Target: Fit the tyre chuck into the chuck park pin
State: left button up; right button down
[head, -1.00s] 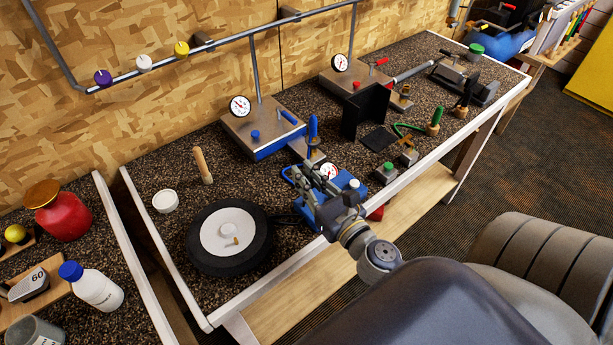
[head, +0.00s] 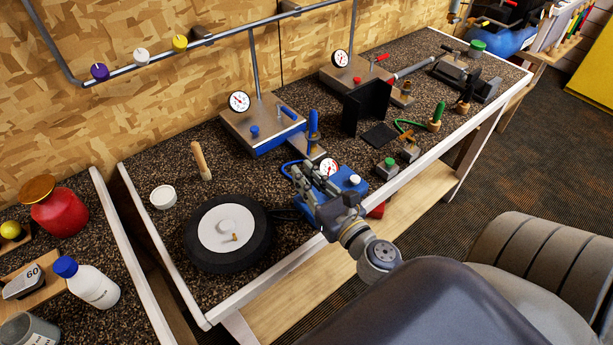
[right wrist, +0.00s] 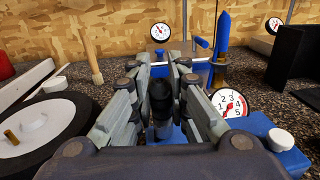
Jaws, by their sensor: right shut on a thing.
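My right gripper (head: 302,174) is over the front edge area of the bench, just left of the blue inflator (head: 355,181) with its round dial. In the right wrist view its two fingers (right wrist: 160,84) are closed on a dark upright cylindrical piece, which looks like the tyre chuck (right wrist: 160,97). The fingers cover its sides, and its lower end is hard to make out. I cannot pick out the chuck park pin, nor tell whether the chuck touches it. My left gripper is not in view.
A black tyre with a white hub (head: 228,230) lies left of the gripper. A blue-handled tool (head: 313,125) stands upright behind it. A gauge box (head: 262,128) stands farther back.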

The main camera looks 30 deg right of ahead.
jog(key=shift+f+b, duration=0.4)
jog(key=shift+f, duration=0.1)
jog(key=c, duration=1.4)
grip_release()
jog(key=shift+c, duration=0.2)
jog(key=shift+s+a, duration=0.1)
jog(key=shift+s, duration=3.7)
